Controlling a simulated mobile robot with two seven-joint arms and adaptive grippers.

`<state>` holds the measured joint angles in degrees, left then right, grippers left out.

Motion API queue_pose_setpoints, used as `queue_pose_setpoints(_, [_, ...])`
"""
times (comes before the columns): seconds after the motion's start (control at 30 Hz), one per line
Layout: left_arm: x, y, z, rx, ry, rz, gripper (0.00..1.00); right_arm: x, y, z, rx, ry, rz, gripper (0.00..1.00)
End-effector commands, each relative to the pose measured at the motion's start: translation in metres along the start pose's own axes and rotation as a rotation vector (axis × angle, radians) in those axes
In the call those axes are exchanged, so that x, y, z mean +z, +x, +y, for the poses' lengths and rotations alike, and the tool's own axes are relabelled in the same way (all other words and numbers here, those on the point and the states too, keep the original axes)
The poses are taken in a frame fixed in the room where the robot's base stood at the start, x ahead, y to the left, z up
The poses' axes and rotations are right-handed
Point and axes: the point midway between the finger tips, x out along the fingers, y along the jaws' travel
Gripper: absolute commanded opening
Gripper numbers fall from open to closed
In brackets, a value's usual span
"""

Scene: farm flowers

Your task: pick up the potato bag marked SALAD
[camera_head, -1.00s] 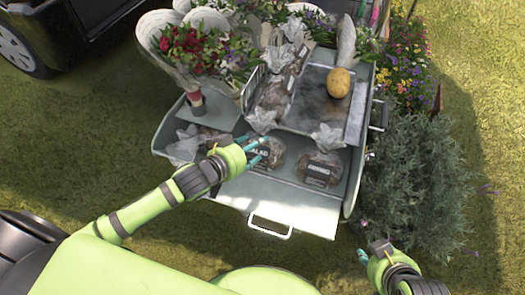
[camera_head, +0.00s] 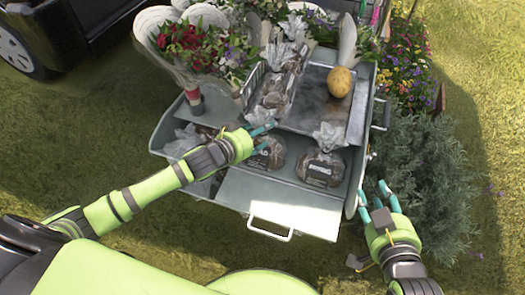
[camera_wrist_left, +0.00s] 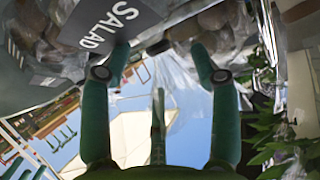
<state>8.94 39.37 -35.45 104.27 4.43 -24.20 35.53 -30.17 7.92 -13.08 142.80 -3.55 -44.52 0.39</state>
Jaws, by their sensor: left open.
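The SALAD bag (camera_wrist_left: 112,25) shows its dark label at the upper left of the left wrist view, with potatoes in clear plastic. It appears to be the middle bag (camera_head: 270,155) in the cart's lower tray in the head view, partly covered by my left gripper. My left gripper (camera_head: 265,128) is open at this bag's top. In the wrist view its fingers (camera_wrist_left: 160,55) are apart, with clear plastic beyond and between them; contact cannot be told. My right gripper (camera_head: 373,195) is open and empty, right of the cart.
Another labelled potato bag (camera_head: 320,170) sits right of the middle one. A third bag (camera_head: 185,142) lies at the left. Flower bunches (camera_head: 190,45) stand behind. A bush (camera_head: 415,170) borders the cart's right side.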

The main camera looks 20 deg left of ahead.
Motion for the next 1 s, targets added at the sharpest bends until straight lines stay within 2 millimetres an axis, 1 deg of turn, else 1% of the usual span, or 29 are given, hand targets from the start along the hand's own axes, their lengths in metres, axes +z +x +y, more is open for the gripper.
queue_pose_setpoints(0.1, [0.001,0.011,0.000,0.000,-0.001,0.002,0.61,-0.023,0.001,-0.006,-0.011,-0.007,0.125,0.40])
queue_pose_setpoints(0.2, [0.001,0.018,0.000,0.000,-0.001,0.001,0.61,-0.039,-0.001,-0.009,-0.018,-0.010,0.208,0.40])
queue_pose_setpoints(0.3, [0.000,0.022,-0.001,0.000,0.000,0.001,0.61,-0.050,-0.003,-0.011,-0.023,-0.013,0.260,0.40])
queue_pose_setpoints(0.4, [0.000,0.023,0.000,0.000,0.000,0.000,0.61,-0.055,-0.004,-0.012,-0.025,-0.013,0.284,0.40])
queue_pose_setpoints(0.6, [0.000,0.023,0.000,0.000,0.000,0.000,0.61,-0.056,-0.004,-0.013,-0.025,-0.013,0.285,0.40])
queue_pose_setpoints(0.63, [0.000,0.023,0.000,0.000,0.000,0.000,0.53,-0.056,-0.004,-0.013,-0.025,-0.013,0.285,0.40])
queue_pose_setpoints(0.67, [0.000,0.023,0.000,0.000,0.000,0.000,0.41,-0.056,-0.004,-0.012,-0.025,-0.013,0.285,0.40])
queue_pose_setpoints(0.7, [0.000,0.023,0.000,0.000,0.000,0.000,0.25,-0.056,-0.004,-0.012,-0.025,-0.013,0.285,0.40])
queue_pose_setpoints(0.77, [0.000,0.023,0.000,0.000,0.000,-0.001,0.01,-0.056,-0.004,-0.012,-0.025,-0.013,0.284,0.40])
queue_pose_setpoints(0.8, [0.001,0.023,0.000,-0.001,0.000,-0.002,0.00,-0.055,-0.004,-0.012,-0.025,-0.013,0.284,0.40])
queue_pose_setpoints(1.0, [-0.001,0.023,-0.001,-0.001,0.001,0.002,0.00,-0.055,-0.004,-0.012,-0.025,-0.013,0.284,0.40])
